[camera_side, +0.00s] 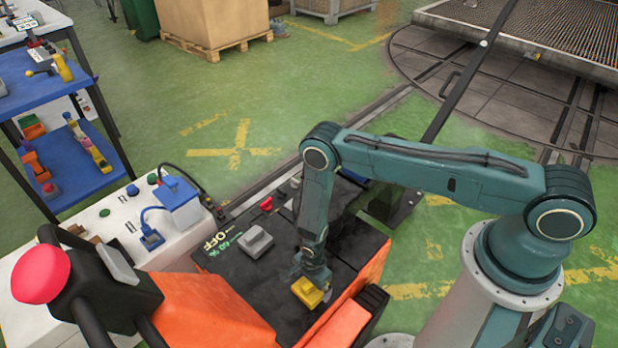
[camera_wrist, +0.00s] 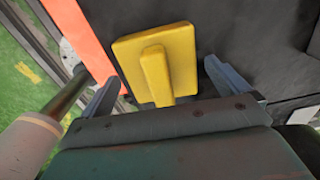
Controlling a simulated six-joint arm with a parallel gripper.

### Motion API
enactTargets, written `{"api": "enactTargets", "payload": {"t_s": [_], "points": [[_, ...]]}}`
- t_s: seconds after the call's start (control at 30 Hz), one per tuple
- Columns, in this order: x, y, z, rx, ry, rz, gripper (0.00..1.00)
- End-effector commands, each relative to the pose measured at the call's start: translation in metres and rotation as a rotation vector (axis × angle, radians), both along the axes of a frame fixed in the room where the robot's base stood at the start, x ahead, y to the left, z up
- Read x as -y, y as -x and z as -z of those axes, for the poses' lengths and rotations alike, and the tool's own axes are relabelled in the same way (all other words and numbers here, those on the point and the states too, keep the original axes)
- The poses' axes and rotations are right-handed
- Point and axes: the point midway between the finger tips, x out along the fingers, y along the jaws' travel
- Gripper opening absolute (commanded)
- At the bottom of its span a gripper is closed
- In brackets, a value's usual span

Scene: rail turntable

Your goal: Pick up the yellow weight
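The yellow weight (camera_side: 307,292) is a flat block with a raised bar handle, lying on the black top of an orange machine. It also shows in the wrist view (camera_wrist: 180,58), with its handle pointing toward my gripper. My gripper (camera_side: 312,278) is right at the weight, pointing down. In the wrist view my gripper (camera_wrist: 162,85) has its two fingers spread wide, one on each side of the weight's near end. Gaps show between the fingers and the weight. The side view does not clearly show the fingertips.
A grey weight (camera_side: 255,242) lies on the same black top (camera_side: 230,262), left of my gripper. A red knob (camera_side: 266,204) sits behind it. A blue box (camera_side: 181,203) stands on the white bench at left. A large red button (camera_side: 40,275) is in the left foreground.

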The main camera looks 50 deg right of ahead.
Motion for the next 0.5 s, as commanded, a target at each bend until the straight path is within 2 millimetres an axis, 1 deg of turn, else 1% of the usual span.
{"api": "enactTargets", "payload": {"t_s": [0.03,0.17,0.2,0.27,0.3,0.37,0.4,0.5], "points": [[0.0,-0.0001,-0.0001,0.0,0.0,0.0,0.9],[0.0,-0.0001,-0.0002,0.0,0.0,0.0,0.65],[0.0,-0.0001,-0.0002,0.0,0.0,0.0,0.57],[0.0,-0.0001,-0.0002,0.0,0.0,0.0,0.45],[0.0,-0.0001,-0.0002,0.0,0.0,0.0,0.37],[0.0,-0.0001,-0.0002,0.0,0.0,0.0,0.25],[-0.0003,-0.0013,-0.001,0.002,-0.001,0.0,0.23],[-0.0003,-0.0013,-0.001,0.002,-0.001,0.0,0.23]]}}
